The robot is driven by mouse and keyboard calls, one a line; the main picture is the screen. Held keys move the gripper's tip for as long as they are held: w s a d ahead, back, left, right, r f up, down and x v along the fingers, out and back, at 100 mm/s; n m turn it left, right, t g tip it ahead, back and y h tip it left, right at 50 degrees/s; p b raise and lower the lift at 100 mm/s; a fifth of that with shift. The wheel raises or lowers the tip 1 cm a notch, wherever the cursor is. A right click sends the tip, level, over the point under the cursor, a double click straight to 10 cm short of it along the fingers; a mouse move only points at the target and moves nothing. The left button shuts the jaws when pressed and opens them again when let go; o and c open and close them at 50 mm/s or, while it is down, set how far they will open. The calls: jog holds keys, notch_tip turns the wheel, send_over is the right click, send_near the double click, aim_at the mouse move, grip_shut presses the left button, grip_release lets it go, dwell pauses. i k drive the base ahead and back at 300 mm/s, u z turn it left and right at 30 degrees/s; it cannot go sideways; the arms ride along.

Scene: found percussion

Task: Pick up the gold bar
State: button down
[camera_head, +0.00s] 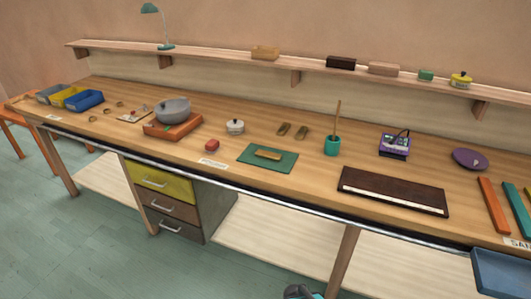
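The gold bar (268,154) is a small, flat, brass-coloured block. It lies on a dark green mat (254,163) near the front of the workbench, left of the middle of the view. Nothing touches it from above. A dark rounded part with some blue shows at the bottom edge and looks like part of my arm, well below and in front of the bench. No gripper fingers are visible.
Two brown pieces (302,132) lie behind the mat. A teal cup (332,146) with a stick and a dark board (392,191) are to the right.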

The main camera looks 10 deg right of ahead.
aim_at(266, 154)
jog(key=i, duration=1.1)
jog(key=z, duration=0.05)
